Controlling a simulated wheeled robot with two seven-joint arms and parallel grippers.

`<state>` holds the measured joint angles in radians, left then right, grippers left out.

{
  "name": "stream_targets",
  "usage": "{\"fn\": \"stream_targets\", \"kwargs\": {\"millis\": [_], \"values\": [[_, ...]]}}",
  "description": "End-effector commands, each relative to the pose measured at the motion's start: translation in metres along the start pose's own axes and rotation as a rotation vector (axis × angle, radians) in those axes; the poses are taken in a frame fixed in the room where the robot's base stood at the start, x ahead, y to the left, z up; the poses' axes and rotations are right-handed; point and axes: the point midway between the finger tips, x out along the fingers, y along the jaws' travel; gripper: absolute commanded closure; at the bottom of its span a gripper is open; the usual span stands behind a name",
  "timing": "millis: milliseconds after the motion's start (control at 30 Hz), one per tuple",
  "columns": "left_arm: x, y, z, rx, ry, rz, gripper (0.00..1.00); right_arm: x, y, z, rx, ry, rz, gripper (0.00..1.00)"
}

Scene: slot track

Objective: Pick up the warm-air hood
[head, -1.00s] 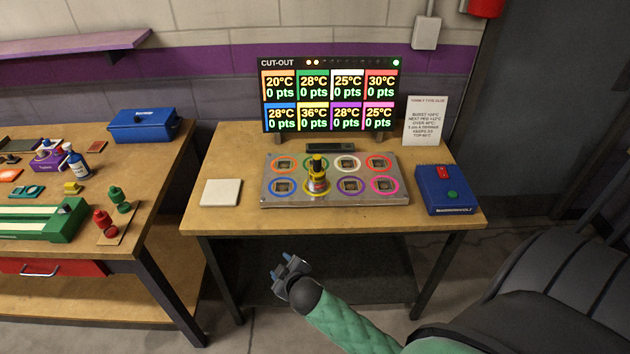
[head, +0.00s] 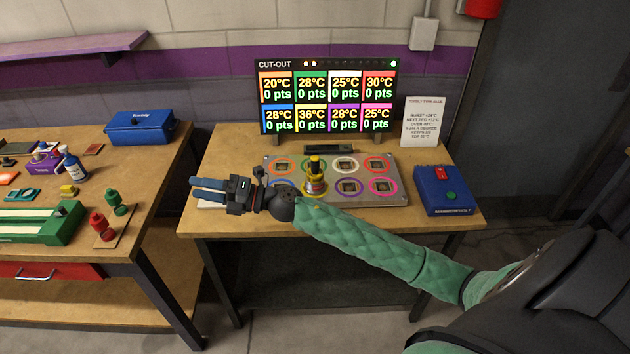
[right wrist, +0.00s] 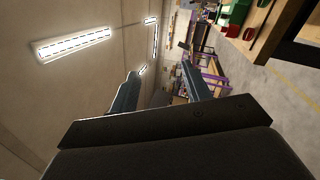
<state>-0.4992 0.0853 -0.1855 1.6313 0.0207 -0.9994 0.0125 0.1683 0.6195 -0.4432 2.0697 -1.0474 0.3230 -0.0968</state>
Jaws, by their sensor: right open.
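The yellow piece is not seen in that view. My left gripper is not in view.
A score screen (head: 328,97) stands behind the plate, with a paper sign (head: 424,121) to its right. A blue box with a red switch (head: 443,190) is at the table's right. A pale square pad lies partly hidden under my right gripper. A cluttered bench (head: 150,185) is at the left.

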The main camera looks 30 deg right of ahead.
Motion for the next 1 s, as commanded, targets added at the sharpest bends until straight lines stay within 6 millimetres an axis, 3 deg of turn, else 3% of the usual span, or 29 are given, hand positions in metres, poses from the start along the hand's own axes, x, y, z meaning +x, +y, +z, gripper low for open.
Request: {"fn": "stream_targets", "kwargs": {"millis": [167, 367, 567, 700, 800, 1000], "values": [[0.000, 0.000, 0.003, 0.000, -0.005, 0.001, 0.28, -0.005, -0.013, -0.001, -0.292, 0.364, -0.119, 0.52], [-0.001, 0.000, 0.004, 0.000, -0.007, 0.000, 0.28, -0.049, -0.045, 0.028, -0.554, 0.746, -0.353, 0.52], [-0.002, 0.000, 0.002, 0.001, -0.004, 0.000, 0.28, -0.125, -0.064, 0.099, -0.720, 1.081, -0.692, 0.52], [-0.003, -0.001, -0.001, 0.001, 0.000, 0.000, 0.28, -0.183, -0.056, 0.157, -0.758, 1.252, -0.940, 0.52], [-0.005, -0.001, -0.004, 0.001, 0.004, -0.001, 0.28, -0.216, -0.045, 0.188, -0.754, 1.332, -1.083, 0.52], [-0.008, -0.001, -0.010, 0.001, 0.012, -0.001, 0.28, -0.249, -0.028, 0.219, -0.730, 1.402, -1.231, 0.52]]}}
